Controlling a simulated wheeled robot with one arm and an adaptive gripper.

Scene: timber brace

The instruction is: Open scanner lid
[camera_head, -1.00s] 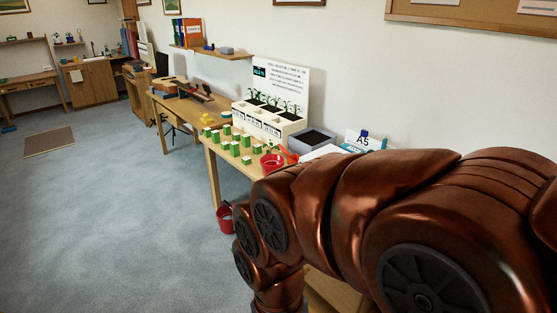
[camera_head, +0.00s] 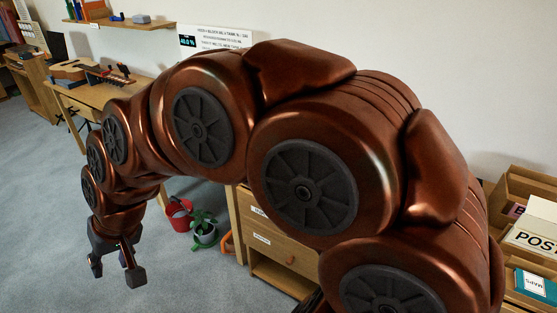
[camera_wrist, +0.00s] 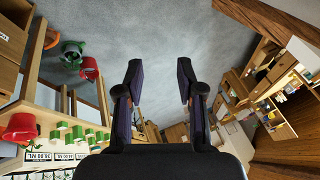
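My gripper (camera_head: 115,272) hangs at the lower left of the head view, above the blue-grey floor. Its two fingers stand apart with nothing between them. The wrist view shows the open gripper (camera_wrist: 159,80) too, with bare floor beyond the fingertips. I cannot make out a scanner or its lid in any view. My copper-coloured arm covers the middle of the head view and hides much of the tables behind it.
Boxes marked POST (camera_head: 530,241) are at the right. A wooden workbench (camera_head: 88,100) stands at the back left. Open floor lies at the left.

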